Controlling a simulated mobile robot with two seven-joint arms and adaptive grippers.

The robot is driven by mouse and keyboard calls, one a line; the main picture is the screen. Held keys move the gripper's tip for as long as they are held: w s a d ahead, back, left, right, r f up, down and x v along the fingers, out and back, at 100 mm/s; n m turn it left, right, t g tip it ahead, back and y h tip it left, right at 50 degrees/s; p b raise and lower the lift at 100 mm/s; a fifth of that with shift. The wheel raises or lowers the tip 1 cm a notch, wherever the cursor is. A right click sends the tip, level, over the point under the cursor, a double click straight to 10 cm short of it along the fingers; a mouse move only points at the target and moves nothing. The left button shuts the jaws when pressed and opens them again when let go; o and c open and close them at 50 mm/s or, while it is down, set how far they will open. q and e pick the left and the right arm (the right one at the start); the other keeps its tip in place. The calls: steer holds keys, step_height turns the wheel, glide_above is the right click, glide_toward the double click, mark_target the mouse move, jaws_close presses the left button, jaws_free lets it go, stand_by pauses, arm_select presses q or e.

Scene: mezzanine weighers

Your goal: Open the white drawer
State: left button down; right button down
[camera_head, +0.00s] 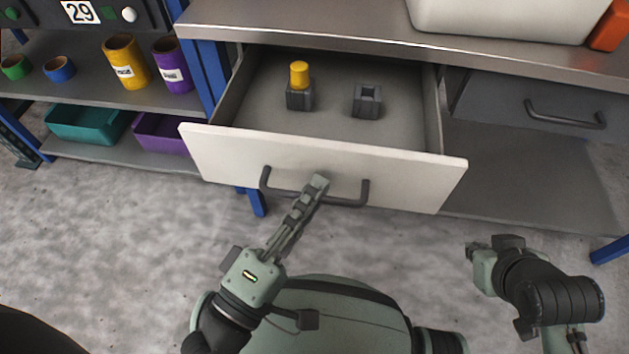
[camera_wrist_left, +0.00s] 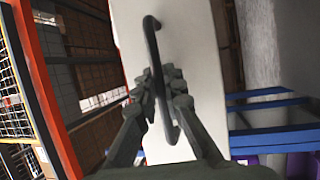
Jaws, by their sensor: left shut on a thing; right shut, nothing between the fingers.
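The white drawer (camera_head: 320,165) is pulled out from under the metal worktop, and its inside shows. A dark block with a yellow cylinder (camera_head: 299,75) in it and a dark block with a square hole (camera_head: 367,100) stand inside. My left gripper (camera_head: 317,185) is shut on the drawer's dark bar handle (camera_head: 345,201), near its middle. In the left wrist view the fingers (camera_wrist_left: 162,85) are at the handle (camera_wrist_left: 152,45) before the white front (camera_wrist_left: 195,75). My right gripper (camera_head: 474,250) is at the lower right, away from the drawer, shut and empty.
A closed grey drawer (camera_head: 540,105) is to the right under the worktop (camera_head: 330,22). Shelves at left hold tape rolls, a yellow roll (camera_head: 125,62), a purple roll (camera_head: 172,65), a teal bin (camera_head: 85,124) and a purple bin (camera_head: 158,134).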

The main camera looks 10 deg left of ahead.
arm_select(q)
steer(key=c, duration=1.9)
jaws_free()
